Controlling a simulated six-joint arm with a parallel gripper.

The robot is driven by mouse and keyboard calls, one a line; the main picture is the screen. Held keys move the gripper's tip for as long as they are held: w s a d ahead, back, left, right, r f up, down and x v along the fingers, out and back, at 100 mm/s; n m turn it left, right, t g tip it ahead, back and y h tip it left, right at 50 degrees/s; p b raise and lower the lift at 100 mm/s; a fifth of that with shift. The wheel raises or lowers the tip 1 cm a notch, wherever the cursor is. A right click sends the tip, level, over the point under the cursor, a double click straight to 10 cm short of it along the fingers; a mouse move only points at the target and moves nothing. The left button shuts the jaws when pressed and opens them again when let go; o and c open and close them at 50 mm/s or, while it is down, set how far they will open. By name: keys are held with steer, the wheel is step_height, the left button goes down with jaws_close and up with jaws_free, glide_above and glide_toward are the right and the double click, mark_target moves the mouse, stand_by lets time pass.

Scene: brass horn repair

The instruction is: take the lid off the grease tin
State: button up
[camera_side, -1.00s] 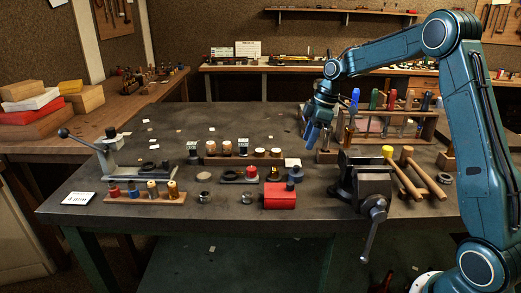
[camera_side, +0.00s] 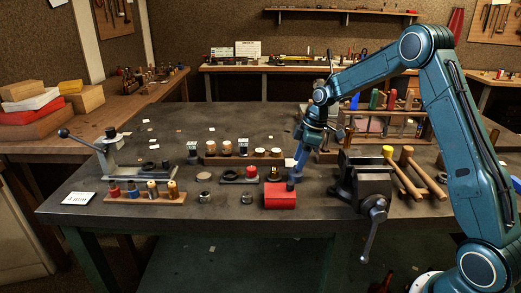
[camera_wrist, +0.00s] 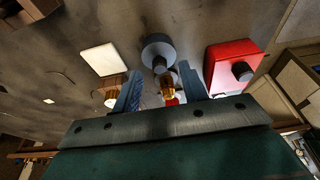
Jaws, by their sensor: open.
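The grease tin appears to be the round blue-grey piece with a small knob on top (camera_wrist: 157,49) in the wrist view. Its lid looks in place. My gripper (camera_wrist: 160,71) is open, and in the picture the knob lies between its two blue fingertips. I cannot tell whether they touch it. In the side view my gripper (camera_side: 295,177) points down over the tin's spot, behind the red box, and largely hides the tin.
The red box with a dark knob (camera_wrist: 232,67) stands close beside the tin, and it also shows in the side view (camera_side: 280,196). An amber bottle (camera_wrist: 167,88) and a white card (camera_wrist: 103,59) are near. The vise (camera_side: 362,180) stands to the right.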

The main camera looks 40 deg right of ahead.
steer(key=shift+x, duration=1)
steer(key=shift+c, duration=0.4)
jaws_close()
